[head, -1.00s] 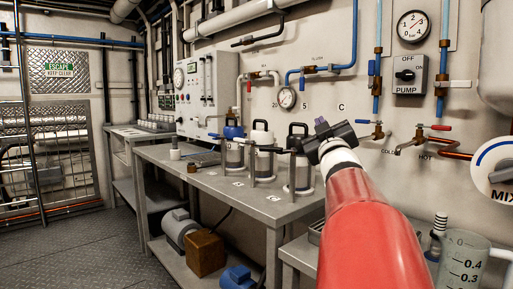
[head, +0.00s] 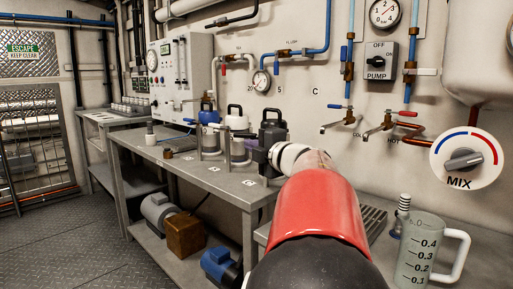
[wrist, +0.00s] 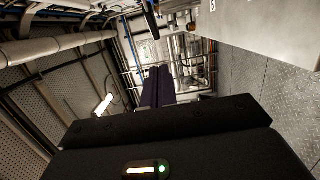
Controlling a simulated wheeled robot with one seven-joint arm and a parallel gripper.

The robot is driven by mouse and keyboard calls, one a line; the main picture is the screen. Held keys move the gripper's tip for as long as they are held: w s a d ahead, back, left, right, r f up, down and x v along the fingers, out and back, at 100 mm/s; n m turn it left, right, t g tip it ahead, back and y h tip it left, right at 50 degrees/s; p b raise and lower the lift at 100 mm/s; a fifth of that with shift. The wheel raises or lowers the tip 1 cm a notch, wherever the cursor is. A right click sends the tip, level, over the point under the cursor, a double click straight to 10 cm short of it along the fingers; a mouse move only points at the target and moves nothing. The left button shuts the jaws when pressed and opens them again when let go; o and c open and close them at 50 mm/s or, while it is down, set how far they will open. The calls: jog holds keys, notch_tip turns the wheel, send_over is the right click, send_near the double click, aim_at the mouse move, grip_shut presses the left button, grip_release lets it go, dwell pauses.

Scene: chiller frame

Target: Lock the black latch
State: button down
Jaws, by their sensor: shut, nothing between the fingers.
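A canister with a black top and handle (head: 272,115) stands at the right end of the grey bench, mostly hidden behind my gripper and wrist. I cannot clearly make out the black latch. My gripper (head: 252,149) is in front of the black-topped canister, near its upper part; I cannot tell if it touches. In the wrist view my two dark fingers (wrist: 157,86) lie close together, shut and empty.
A blue-topped canister (head: 208,116) and a white-topped canister (head: 236,122) stand to the left on the bench (head: 205,176). A clear measuring jug (head: 420,252) stands at lower right. Taps and the MIX dial (head: 464,159) are on the right wall.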

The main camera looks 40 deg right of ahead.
jog(key=w+d, duration=0.1)
jog(key=w, duration=0.2)
jog(key=w+d, duration=0.1)
jog(key=w, duration=0.1)
jog(key=shift+d+p, duration=0.3)
jog(key=shift+p, duration=0.1)
jog(key=shift+w+d, duration=0.35)
jog(key=shift+d, duration=0.05)
